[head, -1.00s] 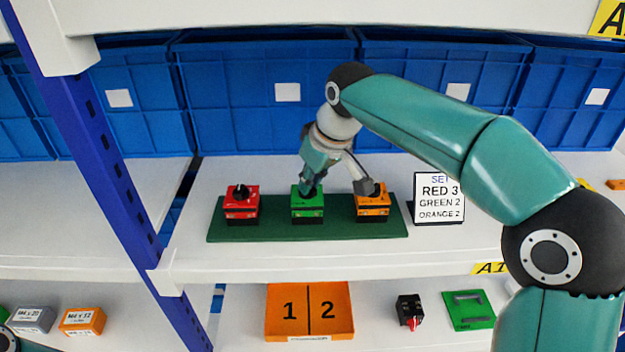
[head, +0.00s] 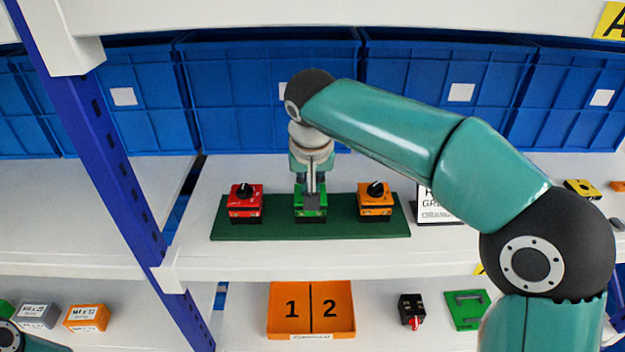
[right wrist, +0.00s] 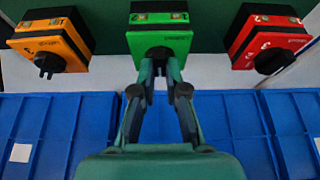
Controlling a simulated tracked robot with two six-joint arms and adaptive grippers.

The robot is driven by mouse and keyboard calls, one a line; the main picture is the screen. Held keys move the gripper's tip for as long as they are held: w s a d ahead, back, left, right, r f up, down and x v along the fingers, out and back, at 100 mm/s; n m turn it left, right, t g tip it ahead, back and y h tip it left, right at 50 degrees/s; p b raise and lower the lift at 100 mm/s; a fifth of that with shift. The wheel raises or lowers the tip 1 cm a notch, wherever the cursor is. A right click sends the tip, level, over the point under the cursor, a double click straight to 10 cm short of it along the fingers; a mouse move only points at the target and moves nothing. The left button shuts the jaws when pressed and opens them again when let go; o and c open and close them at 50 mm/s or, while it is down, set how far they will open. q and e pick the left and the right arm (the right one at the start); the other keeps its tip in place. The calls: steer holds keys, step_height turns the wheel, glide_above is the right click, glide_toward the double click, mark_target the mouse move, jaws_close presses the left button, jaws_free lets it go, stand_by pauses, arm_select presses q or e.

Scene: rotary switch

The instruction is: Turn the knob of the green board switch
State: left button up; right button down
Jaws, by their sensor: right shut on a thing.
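The green switch (head: 322,208) sits between the red switch (head: 246,205) and the orange switch (head: 374,210) on a dark green board (head: 345,230). My right gripper (head: 312,193) is over the green switch and hides its knob in the head view. In the right wrist view, the green switch (right wrist: 158,40) shows at top centre, with its black knob (right wrist: 159,52) between the two fingertips of my right gripper (right wrist: 159,68), which is shut on it. The orange switch (right wrist: 45,42) and red switch (right wrist: 270,38) stand apart on either side. My left gripper is not in view.
A white sign (head: 431,208) right of the board is partly hidden by my right arm. Blue bins (head: 262,130) line the back of the shelf. A blue post (head: 110,170) stands at left. The shelf below holds an orange tray (head: 311,311).

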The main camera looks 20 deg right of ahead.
steer(key=shift+r, duration=0.1)
stand_by(0.4)
steer(key=c, duration=1.2)
jaws_free()
steer(key=shift+s+a+r, duration=0.1)
steer(key=shift+s+r, duration=0.05)
steer(key=shift+r, duration=0.3)
steer(key=v, duration=0.4)
steer(key=s+a, duration=0.3)
steer(key=s, duration=0.8)
steer(key=shift+s, duration=0.3)
steer(key=shift+a+f, duration=0.1)
